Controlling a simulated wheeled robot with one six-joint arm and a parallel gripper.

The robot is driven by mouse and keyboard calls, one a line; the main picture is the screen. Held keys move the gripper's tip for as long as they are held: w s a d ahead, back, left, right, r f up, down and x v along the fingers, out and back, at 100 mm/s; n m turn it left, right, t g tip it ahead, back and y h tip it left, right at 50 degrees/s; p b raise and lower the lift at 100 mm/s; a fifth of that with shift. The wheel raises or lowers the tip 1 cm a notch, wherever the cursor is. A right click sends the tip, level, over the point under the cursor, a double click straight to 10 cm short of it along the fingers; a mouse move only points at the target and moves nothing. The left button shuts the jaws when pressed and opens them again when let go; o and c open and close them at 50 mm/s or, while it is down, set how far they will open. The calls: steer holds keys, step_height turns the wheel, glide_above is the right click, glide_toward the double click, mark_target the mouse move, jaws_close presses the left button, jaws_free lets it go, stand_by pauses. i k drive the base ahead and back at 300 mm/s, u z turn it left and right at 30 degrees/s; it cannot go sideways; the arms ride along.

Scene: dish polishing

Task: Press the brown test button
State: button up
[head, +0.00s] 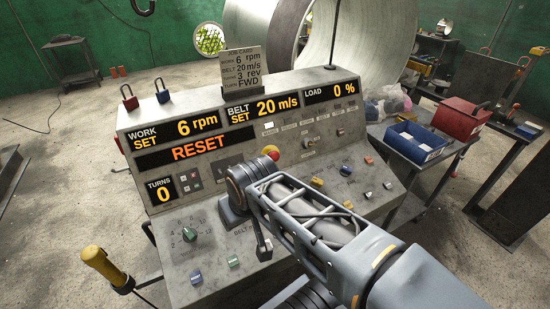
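The control console (215,215) fills the middle of the head view, with several coloured buttons on its sloped panel. I cannot surely pick out a brown button. The small labels are too blurred to read, and my arm covers part of the panel. An orange-looking button (368,160) sits at the right, near a blue one (345,170) and a yellow one (316,181).
A red mushroom button (271,152) stands behind my wrist. A dial (190,234), a blue button (196,278) and a green button (233,262) are at lower left. The display reads RESET (198,147). A yellow handle (105,268) sticks out at left. A blue bin (415,143) stands at right.

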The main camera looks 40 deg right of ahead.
mark_target(340, 132)
steer(key=z, duration=1.65)
